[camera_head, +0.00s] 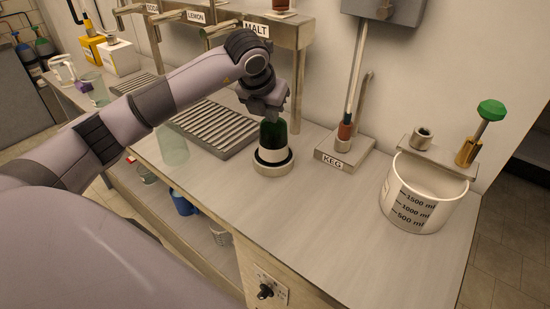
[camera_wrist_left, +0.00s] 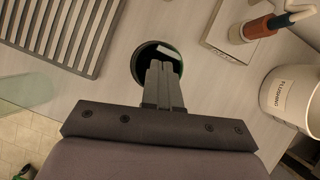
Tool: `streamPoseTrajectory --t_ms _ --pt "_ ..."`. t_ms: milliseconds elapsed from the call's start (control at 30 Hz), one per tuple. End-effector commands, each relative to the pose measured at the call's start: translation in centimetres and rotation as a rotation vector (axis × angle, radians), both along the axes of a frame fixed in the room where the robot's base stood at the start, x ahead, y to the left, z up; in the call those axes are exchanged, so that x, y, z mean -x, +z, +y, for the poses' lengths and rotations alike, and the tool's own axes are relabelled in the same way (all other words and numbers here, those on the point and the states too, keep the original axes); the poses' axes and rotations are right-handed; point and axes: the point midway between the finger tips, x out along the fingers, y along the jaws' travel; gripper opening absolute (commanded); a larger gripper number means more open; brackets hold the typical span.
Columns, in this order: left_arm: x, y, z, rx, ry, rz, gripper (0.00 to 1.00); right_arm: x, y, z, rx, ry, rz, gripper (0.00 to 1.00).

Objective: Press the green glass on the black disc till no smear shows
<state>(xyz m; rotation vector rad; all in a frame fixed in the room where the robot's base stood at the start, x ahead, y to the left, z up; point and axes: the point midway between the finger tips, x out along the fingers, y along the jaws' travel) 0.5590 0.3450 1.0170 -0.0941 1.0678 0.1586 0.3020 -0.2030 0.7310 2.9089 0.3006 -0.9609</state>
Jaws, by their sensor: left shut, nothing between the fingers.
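The dark green glass (camera_head: 273,134), with a pale band around it, stands upright on the black disc (camera_head: 258,161) of a round base (camera_head: 273,168) on the counter. My left gripper (camera_head: 264,112) is shut and empty, pointing down right over the glass's top. I cannot tell whether its fingertips touch the glass. In the left wrist view the shut fingers (camera_wrist_left: 160,72) overlap the dark round glass (camera_wrist_left: 148,60) and hide part of it. No smear can be made out. My right gripper is not in view.
A slotted drip tray (camera_head: 212,128) lies left of the disc, with a clear glass (camera_head: 173,146) before it. The KEG stand (camera_head: 343,150) and a white measuring bucket (camera_head: 420,198) are to the right. The counter in front of the disc is clear.

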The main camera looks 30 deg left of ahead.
Motion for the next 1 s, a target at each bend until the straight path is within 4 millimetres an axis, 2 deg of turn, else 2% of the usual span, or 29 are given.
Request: streamPoseTrajectory --t_ms 467,1000 --pt "0.0 -0.1 0.0 0.0 0.0 0.0 0.0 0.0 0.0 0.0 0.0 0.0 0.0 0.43" --pt "0.0 -1.1 0.0 0.0 0.0 0.001 0.0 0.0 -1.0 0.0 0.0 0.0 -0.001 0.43"
